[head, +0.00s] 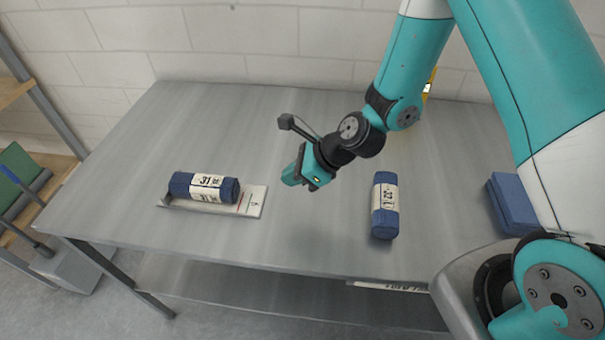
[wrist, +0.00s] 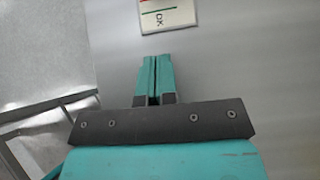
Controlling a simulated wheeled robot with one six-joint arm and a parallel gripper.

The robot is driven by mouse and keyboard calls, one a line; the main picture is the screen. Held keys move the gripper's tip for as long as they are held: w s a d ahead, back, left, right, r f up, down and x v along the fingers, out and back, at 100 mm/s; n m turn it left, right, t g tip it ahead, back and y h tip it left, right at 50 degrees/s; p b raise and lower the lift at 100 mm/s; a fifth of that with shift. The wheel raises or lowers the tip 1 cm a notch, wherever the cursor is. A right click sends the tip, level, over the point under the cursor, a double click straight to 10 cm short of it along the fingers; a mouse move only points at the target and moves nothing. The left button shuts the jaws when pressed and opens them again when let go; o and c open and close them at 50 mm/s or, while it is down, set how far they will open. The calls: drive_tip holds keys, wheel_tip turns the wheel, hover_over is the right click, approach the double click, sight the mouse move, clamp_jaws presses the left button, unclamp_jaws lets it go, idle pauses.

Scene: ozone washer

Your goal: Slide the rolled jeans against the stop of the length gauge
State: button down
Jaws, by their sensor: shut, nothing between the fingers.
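A rolled pair of blue jeans (head: 203,188) with a white band printed "31" lies lengthwise on the length gauge (head: 252,203). The gauge is a pale plate with a red and a green line near its bare right end. That marked end, with "OK" on it, shows at the top of the wrist view (wrist: 166,17). The stop is at the plate's left end, mostly hidden; I cannot tell whether the roll touches it. My gripper (head: 291,180) is shut and empty, above the table right of the roll and gauge. Its closed fingers also show in the wrist view (wrist: 154,78).
A second blue roll (head: 384,205) with a white band lies right of my gripper. A folded blue stack (head: 513,203) is at the table's right. A shelf rack stands at the far left.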

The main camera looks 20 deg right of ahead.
drive_tip(key=v, duration=0.3)
drive_tip(key=shift+s, duration=0.1)
drive_tip(key=s+d+r+n+g+h+b, duration=0.1)
drive_tip(key=s+r+n+h+b, duration=0.1)
drive_tip(key=s+r+n, duration=0.6)
drive_tip(key=s+d+r+n+g+h+b, duration=0.1)
drive_tip(key=s+r+n, duration=0.8)
drive_tip(key=n, duration=1.2)
drive_tip(key=shift+s+d+n+g+h+b, duration=0.45)
drive_tip(key=shift+s+g, duration=0.35)
drive_tip(key=shift+s, duration=0.35)
